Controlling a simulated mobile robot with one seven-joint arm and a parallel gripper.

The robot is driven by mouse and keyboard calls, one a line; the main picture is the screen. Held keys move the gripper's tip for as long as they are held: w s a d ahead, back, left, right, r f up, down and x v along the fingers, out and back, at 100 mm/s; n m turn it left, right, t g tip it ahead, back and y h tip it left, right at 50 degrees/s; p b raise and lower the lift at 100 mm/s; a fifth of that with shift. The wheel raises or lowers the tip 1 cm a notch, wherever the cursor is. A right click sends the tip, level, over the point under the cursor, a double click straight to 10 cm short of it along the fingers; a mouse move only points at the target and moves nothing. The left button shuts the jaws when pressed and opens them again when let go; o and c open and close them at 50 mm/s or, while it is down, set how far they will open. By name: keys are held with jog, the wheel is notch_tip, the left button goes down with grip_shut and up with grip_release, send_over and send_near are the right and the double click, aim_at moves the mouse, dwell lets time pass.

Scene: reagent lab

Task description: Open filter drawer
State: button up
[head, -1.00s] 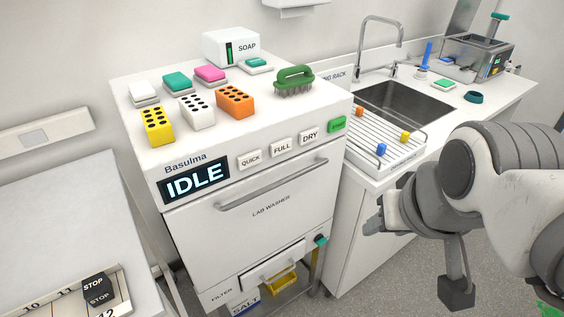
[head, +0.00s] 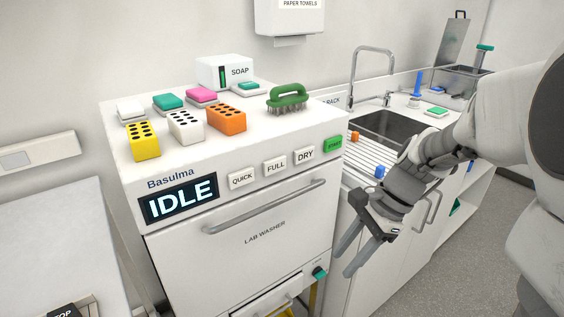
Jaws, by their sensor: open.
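The lab washer (head: 240,252) is a white cabinet with a lit IDLE display (head: 179,203) and a long bar handle (head: 265,207) on its shut main door. Below that door, the top of a small white drawer front with a metal handle (head: 284,304) shows at the bottom edge. The rest of it is cut off, and no filter label is readable now. My gripper (head: 343,265) is open and empty. Its two fingers point down and left, in front of the washer's right side, up and right of the small drawer and apart from it.
A teal knob (head: 319,273) sits at the washer's lower right. Sponges, perforated blocks, a green brush (head: 288,98) and a soap box (head: 225,72) stand on top. A drying rack and sink (head: 385,130) are at right. A grey-white bench (head: 50,230) is at left.

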jog(key=w+d+f+m+g+y+b, duration=0.1)
jog(key=w+f+m+y+b, duration=0.25)
jog(key=f+m, duration=0.4)
jog(key=w+d+f+m+y+b, duration=0.15)
jog(key=w+f+m, duration=0.25)
jog(key=f, duration=0.7)
jog(key=m+t+y+b, duration=0.4)
jog(key=m+y+b, duration=0.15)
jog(key=m, duration=0.75)
send_near(279, 311)
jog(key=shift+y, duration=0.25)
jog(key=a, duration=0.3)
jog(key=a+f+b, duration=0.1)
jog(key=a, duration=0.2)
jog(key=w+a+f+b, duration=0.1)
jog(key=a, duration=0.2)
jog(key=shift+a+f, duration=0.25)
jog(key=shift+a, duration=0.1)
grip_shut()
